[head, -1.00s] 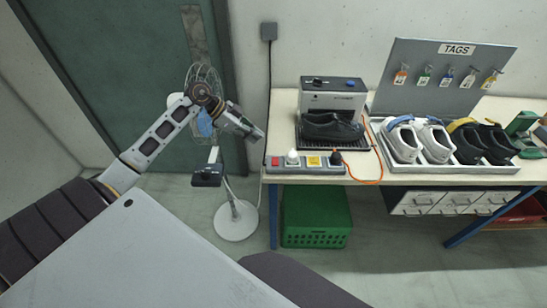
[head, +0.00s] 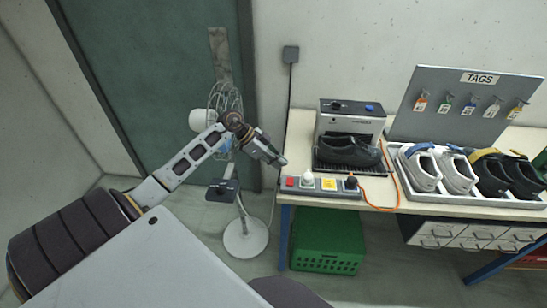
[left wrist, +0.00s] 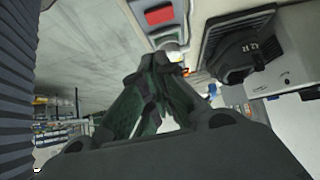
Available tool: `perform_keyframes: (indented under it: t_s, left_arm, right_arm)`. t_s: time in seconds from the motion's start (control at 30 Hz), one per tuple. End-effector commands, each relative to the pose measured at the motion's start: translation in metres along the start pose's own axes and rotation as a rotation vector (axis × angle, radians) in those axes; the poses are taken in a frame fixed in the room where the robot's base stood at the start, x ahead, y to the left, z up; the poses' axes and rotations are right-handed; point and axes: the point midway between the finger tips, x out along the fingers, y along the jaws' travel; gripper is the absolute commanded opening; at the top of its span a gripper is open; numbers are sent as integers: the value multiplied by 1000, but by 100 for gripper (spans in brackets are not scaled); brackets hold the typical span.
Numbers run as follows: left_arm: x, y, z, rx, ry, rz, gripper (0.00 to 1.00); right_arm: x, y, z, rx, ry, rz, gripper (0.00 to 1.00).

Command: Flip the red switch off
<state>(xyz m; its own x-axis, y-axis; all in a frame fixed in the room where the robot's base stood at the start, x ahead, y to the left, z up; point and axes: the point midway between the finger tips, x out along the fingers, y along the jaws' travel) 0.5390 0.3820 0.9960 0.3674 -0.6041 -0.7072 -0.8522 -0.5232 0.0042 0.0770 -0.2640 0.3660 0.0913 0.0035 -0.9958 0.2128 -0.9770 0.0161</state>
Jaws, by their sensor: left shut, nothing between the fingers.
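The red switch (head: 290,182) is at the left end of a grey power strip (head: 325,193) along the table's front edge. A white plug, a yellow label and a black plug sit along the strip to its right. In the left wrist view the red switch (left wrist: 158,15) shows near the top, in a pale frame; which way it is tipped I cannot tell. My left gripper (head: 280,161) is shut and empty, just behind and slightly left of the switch in the head view, apart from it. Its fingers meet in the left wrist view (left wrist: 165,72). My right gripper is not in view.
A machine (head: 350,117) with a dark shoe (head: 350,151) stands behind the strip, with an orange cable to its right. A tray (head: 420,196) of shoes and a tag board (head: 465,105) are further right. A fan (head: 246,238) stands left of the table, behind my left arm.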

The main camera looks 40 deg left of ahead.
Motion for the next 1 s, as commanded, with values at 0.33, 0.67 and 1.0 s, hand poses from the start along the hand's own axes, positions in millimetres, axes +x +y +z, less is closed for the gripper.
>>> perform_keyframes:
  t_s: [0.33,0.67,1.0]
  left_arm:
    - [43,0,-2,1,3,0,0]
    - [75,0,17,-1,1,0,0]
    - [85,0,28,2,-1,-1,0]
  right_arm:
    - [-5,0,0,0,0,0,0]
    - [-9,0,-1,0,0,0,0]
    - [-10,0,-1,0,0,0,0]
